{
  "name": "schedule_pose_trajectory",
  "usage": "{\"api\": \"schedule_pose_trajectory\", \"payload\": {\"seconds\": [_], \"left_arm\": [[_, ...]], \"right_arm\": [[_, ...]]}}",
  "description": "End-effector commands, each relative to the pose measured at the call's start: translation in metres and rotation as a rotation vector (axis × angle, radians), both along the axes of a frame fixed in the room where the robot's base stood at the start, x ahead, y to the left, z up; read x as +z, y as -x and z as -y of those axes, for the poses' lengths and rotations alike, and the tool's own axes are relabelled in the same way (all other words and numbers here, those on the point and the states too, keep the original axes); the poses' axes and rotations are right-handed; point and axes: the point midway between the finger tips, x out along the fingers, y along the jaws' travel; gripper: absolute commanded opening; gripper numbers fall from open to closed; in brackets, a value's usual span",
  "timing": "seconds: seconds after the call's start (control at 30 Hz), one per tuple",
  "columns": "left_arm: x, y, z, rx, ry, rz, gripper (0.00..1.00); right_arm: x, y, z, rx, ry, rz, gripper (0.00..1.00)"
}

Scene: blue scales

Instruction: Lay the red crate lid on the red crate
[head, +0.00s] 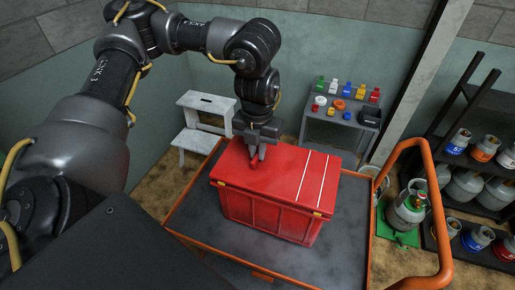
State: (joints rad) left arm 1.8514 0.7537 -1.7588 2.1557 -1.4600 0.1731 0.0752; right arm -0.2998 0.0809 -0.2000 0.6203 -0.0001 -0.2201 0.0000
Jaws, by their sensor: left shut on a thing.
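The red crate lid (283,177), flat with two pale stripes near its right end, lies over the top of the red crate (265,213). The lid looks level and lined up with the crate; I cannot tell if a thin gap is left between them. My left gripper (256,157) comes down from above and is shut on the small red knob near the left part of the lid. The crate's inside is hidden by the lid. My right gripper is not in view.
The crate stands on a dark cart deck (193,213) with an orange rail (440,215) at its right. Behind are a white step stool (195,125) and a grey table (335,131) with small coloured items. Gas cylinders (407,211) stand at the right.

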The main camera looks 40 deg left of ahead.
Motion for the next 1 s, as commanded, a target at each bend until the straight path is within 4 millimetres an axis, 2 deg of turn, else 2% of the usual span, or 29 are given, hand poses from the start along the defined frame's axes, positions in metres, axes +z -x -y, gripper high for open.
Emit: {"api": "schedule_pose_trajectory", "payload": {"seconds": [0.8, 0.83, 1.0], "left_arm": [[-0.0025, -0.0007, 0.0000, 0.000, 0.000, 0.002, 0.00], [-0.0025, -0.0007, -0.0001, 0.000, 0.001, 0.001, 0.14], [-0.0026, -0.0006, 0.0000, 0.000, 0.001, 0.001, 0.36]], "right_arm": [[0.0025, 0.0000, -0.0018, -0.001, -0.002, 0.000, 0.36], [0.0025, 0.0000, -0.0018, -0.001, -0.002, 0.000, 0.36], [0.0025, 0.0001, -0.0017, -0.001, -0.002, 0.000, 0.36]]}}
